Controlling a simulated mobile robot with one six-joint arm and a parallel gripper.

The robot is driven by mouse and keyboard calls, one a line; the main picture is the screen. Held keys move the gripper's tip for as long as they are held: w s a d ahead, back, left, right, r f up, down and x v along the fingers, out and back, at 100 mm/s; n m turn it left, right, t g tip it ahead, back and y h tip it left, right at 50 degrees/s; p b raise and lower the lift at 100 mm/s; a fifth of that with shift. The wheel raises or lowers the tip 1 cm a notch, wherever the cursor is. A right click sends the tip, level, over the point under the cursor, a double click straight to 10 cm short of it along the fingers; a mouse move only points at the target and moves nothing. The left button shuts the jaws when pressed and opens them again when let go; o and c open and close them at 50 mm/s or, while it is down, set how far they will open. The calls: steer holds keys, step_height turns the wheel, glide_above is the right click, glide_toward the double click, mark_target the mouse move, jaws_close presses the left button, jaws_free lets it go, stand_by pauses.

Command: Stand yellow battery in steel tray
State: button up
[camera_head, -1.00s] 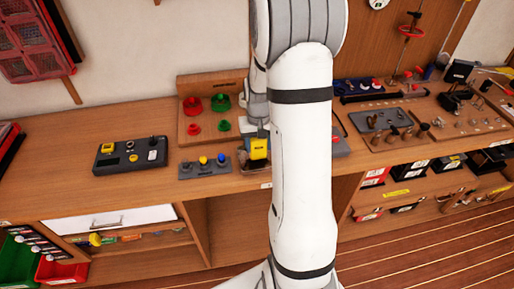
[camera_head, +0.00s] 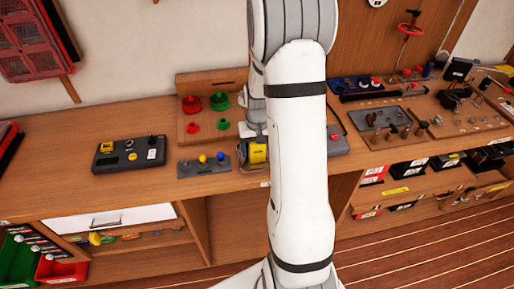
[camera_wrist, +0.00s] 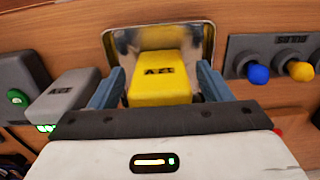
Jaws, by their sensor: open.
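The yellow battery (camera_wrist: 163,78), with dark lettering on its face, sits between the two blue-grey fingers of my gripper (camera_wrist: 163,92) in the wrist view. The fingers stand apart, one on each side of it, and the jaws are open. The shiny steel tray (camera_wrist: 199,42) shows behind and around the battery, which appears to be inside its rim. The battery's lower end is hidden, so I cannot tell if it rests on the tray floor. In the head view the yellow battery (camera_head: 257,154) is partly hidden by my arm.
In the wrist view a grey block (camera_wrist: 66,95) lies left of the tray, and a grey panel with blue and yellow knobs (camera_wrist: 258,74) is close on the right. A black control box (camera_head: 130,154) stands farther left on the bench in the head view, with clear wood around it.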

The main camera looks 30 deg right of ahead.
steer(key=shift+r, duration=0.1)
step_height(320, 180, up, 12)
steer(key=shift+f+b, duration=0.1)
steer(key=shift+b, duration=0.45)
steer(key=s+a+r+n+t, duration=0.1)
steer(key=s+a+r, duration=0.2)
steer(key=s+a, duration=0.4)
steer(key=s+a+r+n+t, duration=0.2)
steer(key=s+a+r, duration=0.2)
steer(key=s+a, duration=0.3)
steer(key=s, duration=0.4)
steer(key=shift+s+r, duration=0.15)
steer(key=shift+r, duration=0.05)
steer(key=shift+d, duration=0.1)
